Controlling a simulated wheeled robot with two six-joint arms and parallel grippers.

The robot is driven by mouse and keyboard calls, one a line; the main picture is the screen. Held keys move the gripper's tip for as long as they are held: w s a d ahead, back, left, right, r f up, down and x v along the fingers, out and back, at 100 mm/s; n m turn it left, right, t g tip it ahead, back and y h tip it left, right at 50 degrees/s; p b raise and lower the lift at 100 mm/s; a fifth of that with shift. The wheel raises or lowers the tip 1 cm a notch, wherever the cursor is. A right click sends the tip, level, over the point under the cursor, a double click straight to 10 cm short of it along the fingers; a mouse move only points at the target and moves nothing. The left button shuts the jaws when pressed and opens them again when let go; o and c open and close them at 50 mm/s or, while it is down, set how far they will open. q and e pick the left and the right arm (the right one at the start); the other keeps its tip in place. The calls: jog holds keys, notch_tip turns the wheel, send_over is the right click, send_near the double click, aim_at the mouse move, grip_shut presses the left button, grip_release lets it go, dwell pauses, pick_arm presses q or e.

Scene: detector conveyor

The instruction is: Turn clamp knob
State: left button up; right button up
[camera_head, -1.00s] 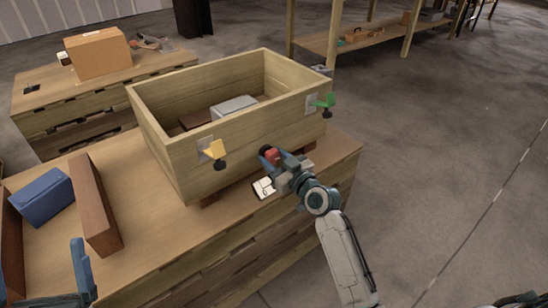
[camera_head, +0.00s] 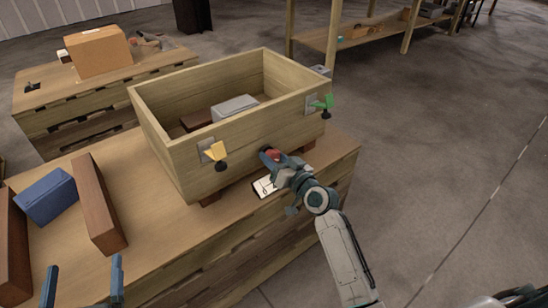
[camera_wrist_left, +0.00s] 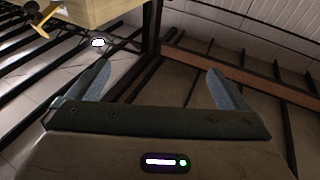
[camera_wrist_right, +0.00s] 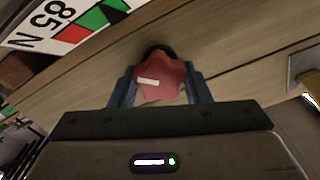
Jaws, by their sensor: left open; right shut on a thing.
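The red clamp knob (camera_wrist_right: 160,78), with a white mark on its face, sits at the lower front side of the wooden crate (camera_head: 240,135). My right gripper (camera_wrist_right: 160,90) is shut on it, one finger on each side. In the head view the red knob (camera_head: 272,153) is partly hidden by my right gripper (camera_head: 275,160). A yellow clamp handle (camera_head: 216,150) and a green one (camera_head: 323,102) are on the crate's front wall. My left gripper (camera_head: 84,280) is open and empty at the lower left, apart from the crate.
A blue box (camera_head: 46,195) and brown blocks (camera_head: 98,205) lie on the table's left. A grey block (camera_head: 234,107) is inside the crate.

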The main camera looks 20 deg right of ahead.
jog(key=o, duration=1)
pick_arm(q)
jog(key=shift+s+f+g, duration=0.25)
jog(key=shift+f+g, duration=0.45)
jog(key=shift+f, duration=0.45)
pick_arm(e)
jog(key=v, duration=1)
jog(key=shift+s, duration=0.4)
pick_arm(q)
jog(key=shift+w+r, duration=0.25)
jog(key=shift+r, duration=0.05)
pick_arm(e)
jog(key=shift+d, duration=0.15)
